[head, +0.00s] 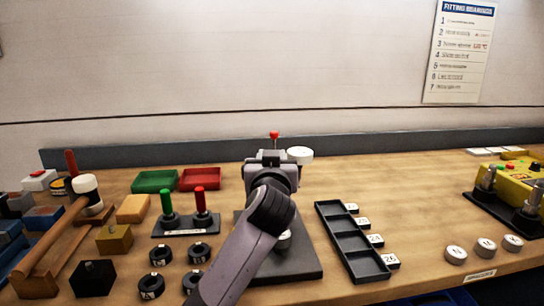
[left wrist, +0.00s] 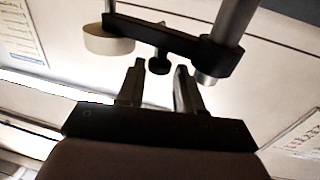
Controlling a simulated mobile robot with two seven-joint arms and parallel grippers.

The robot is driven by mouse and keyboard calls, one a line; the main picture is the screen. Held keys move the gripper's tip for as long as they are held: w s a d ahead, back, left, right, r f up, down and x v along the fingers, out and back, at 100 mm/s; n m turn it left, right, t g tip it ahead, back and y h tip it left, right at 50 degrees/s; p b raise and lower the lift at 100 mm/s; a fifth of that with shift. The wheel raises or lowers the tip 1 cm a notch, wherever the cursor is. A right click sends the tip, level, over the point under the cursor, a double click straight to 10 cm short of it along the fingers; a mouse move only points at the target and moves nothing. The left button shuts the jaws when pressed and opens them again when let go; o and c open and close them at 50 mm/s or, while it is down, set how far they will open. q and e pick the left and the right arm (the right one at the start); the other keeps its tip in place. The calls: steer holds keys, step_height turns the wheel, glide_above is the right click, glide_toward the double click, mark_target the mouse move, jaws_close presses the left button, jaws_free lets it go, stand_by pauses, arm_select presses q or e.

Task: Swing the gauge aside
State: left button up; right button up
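The gauge shows as a white round body (head: 299,155) right of my left gripper in the head view. In the left wrist view the gauge (left wrist: 108,40) is cream and hangs at one end of a black swing arm (left wrist: 170,36). The arm's other end is on a silver post (left wrist: 234,18). A small black knob (left wrist: 159,63) hangs under the arm. My left gripper (left wrist: 158,68) is open, its fingertips just below the arm, with the knob near the gap; contact cannot be told. In the head view my left gripper (head: 268,158) hides most of the stand above its dark base plate (head: 300,266).
A black compartment tray (head: 349,240) stands right of the base plate. A stand with green and red handles (head: 186,222), dark rings (head: 161,255) and a mallet (head: 60,230) lie left. Green (head: 154,181) and red (head: 200,179) bins stand behind. A yellow device (head: 512,187) is far right.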

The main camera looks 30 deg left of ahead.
arm_select(q)
steer(key=v, duration=0.4)
stand_by(0.6)
